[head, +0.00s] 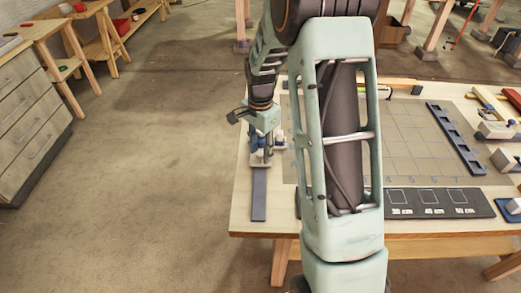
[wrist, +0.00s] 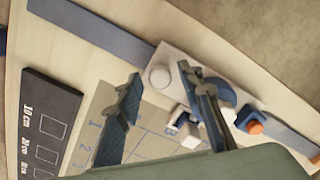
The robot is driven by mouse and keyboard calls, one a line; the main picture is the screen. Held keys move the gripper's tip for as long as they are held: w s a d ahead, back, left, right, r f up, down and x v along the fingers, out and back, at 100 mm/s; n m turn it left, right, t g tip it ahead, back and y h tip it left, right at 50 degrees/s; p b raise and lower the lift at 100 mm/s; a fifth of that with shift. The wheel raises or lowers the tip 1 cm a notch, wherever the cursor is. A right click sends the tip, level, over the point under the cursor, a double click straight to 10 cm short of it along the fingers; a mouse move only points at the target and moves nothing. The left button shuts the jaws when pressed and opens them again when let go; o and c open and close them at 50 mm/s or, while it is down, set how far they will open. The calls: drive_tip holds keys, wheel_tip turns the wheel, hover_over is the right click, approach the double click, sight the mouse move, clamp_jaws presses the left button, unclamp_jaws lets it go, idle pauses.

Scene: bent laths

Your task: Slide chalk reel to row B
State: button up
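The chalk reel appears to be the pale carriage (wrist: 190,62) on a grey-blue rail (wrist: 98,32), with a round white knob (wrist: 160,77), a blue wheel-like part and an orange tip (wrist: 256,128). My gripper (wrist: 159,86) is open, its fingers apart with the knob showing between their tips. The right finger hides part of the blue wheel; contact cannot be told. In the head view my gripper (head: 262,142) is over the carriage, at the far part of the visible rail (head: 259,195). The gridded mat (wrist: 150,145) lies beside the rail; a letter B shows near the carriage.
A dark plate with outlined squares (head: 440,203) lies along the table's front edge. A blue slotted lath (head: 455,137) and several tools and blocks lie on the right. My arm hides the table's middle. Open floor lies left of the table.

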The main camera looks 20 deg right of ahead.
wheel_tip(320, 180, up, 12)
idle(0.7)
idle(0.4)
